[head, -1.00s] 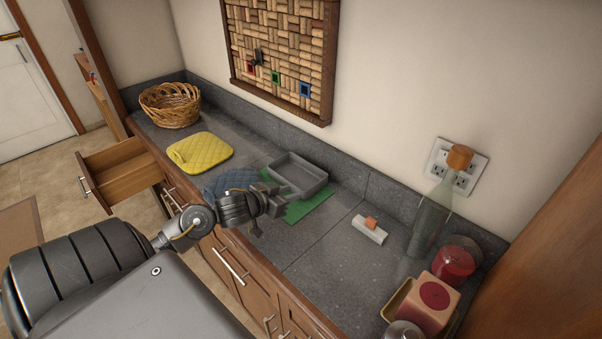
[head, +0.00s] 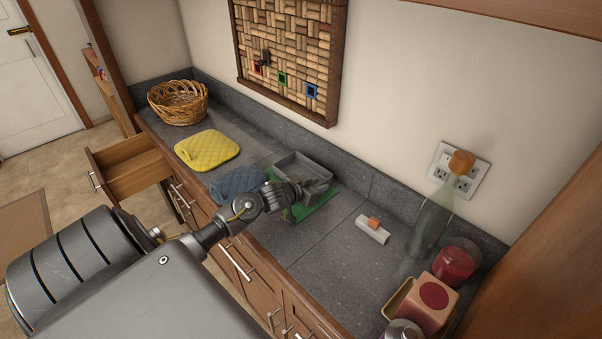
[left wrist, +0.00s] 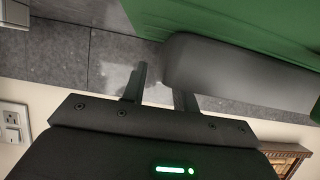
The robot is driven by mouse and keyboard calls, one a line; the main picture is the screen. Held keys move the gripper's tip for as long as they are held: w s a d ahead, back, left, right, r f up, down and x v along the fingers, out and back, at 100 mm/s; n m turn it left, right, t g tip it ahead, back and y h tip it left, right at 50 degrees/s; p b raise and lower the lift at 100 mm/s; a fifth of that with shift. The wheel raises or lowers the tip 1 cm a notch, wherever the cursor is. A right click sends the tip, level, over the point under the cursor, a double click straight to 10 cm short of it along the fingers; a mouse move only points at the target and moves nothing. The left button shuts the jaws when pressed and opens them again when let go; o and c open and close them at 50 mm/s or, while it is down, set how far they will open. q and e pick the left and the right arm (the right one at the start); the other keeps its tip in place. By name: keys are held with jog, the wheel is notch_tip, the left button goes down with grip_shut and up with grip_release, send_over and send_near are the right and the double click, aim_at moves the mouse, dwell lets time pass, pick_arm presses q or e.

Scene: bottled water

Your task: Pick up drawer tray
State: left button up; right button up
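I cannot tell whether the fingers touch the tray. My right gripper is not in view.
A blue mitt (head: 238,182) and a yellow pot holder (head: 207,150) lie left of the tray, with a wicker basket (head: 178,103) beyond. A small white block (head: 372,231), a bottle (head: 430,222) and jars stand right. A drawer (head: 133,166) is open below. The wall is behind.

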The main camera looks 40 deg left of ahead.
pick_arm(q)
jog(key=shift+w+f, duration=0.1)
jog(key=shift+w, duration=0.1)
jog(key=shift+c, duration=0.4)
grip_shut()
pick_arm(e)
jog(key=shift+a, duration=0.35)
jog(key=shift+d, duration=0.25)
pick_arm(q)
jog(key=shift+r+b, duration=0.5)
jog(key=shift+r, duration=0.25)
jog(key=shift+r+b, duration=0.35)
jog(key=shift+r, duration=0.45)
jog(key=s+a+r+b, duration=0.1)
jog(key=s+a+r, duration=0.6)
jog(key=s+r, duration=0.3)
jog(key=shift+s, duration=1.1)
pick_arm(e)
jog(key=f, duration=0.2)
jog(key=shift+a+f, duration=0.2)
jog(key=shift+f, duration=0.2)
